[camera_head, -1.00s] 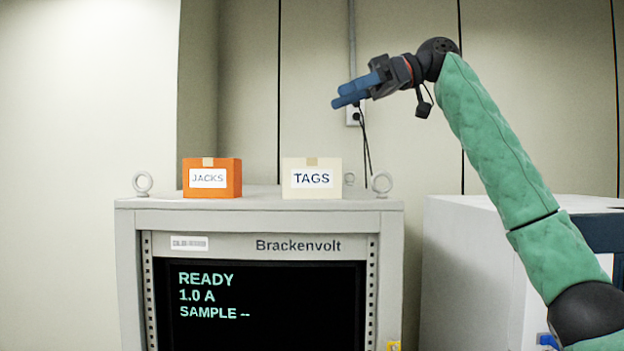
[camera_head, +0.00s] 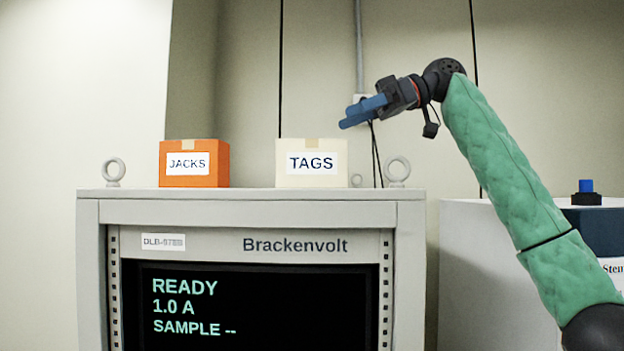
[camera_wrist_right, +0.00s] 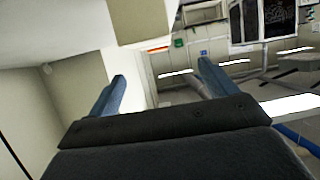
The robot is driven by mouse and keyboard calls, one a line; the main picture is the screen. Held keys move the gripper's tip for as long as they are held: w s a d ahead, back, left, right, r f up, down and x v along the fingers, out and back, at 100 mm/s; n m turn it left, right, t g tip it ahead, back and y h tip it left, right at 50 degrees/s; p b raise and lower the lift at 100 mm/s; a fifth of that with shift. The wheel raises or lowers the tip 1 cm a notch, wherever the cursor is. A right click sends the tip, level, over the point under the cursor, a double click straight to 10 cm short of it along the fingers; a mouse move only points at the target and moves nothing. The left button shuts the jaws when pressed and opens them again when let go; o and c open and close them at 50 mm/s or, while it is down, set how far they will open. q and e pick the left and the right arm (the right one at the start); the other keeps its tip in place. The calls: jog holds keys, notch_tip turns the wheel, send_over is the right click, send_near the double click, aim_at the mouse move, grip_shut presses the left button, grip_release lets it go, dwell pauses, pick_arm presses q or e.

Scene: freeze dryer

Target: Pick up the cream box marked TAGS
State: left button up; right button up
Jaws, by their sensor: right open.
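The cream box marked TAGS (camera_head: 311,175) stands upright on top of the grey Brackenvolt cabinet, label facing me. My right gripper (camera_head: 352,114) is above and slightly right of the box in the head view, its blue fingers pointing left and a little down. It is apart from the box. In the right wrist view the gripper (camera_wrist_right: 161,72) shows its two fingers spread, with nothing between them. A plain cream face at the top edge of that view looks like the same box (camera_wrist_right: 142,22), partly cut off. My left gripper is not in view.
An orange box marked JACKS (camera_head: 194,163) stands left of the cream box, with a gap between. Lifting eyes (camera_head: 114,172) and (camera_head: 397,171) rise at both ends of the cabinet top (camera_head: 250,195). A white unit (camera_head: 480,245) stands at the right. A wall lies behind.

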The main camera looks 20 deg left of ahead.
aim_at(319, 151)
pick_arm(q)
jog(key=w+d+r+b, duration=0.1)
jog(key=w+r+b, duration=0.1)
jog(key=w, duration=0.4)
pick_arm(e)
jog(key=f, duration=0.2)
jog(key=a+f, duration=0.1)
jog(key=f, duration=0.1)
jog(key=shift+a+f+p, duration=0.2)
jog(key=shift+a+p, duration=0.05)
jog(key=shift+a, duration=0.25)
jog(key=shift+a+f+p, duration=0.15)
jog(key=shift+a+p, duration=0.05)
jog(key=shift+a, duration=0.25)
jog(key=p+x, duration=0.3)
jog(key=x, duration=0.1)
jog(key=shift+w+r, duration=0.1)
jog(key=shift+a+f, duration=0.3)
jog(key=shift+a, duration=0.1)
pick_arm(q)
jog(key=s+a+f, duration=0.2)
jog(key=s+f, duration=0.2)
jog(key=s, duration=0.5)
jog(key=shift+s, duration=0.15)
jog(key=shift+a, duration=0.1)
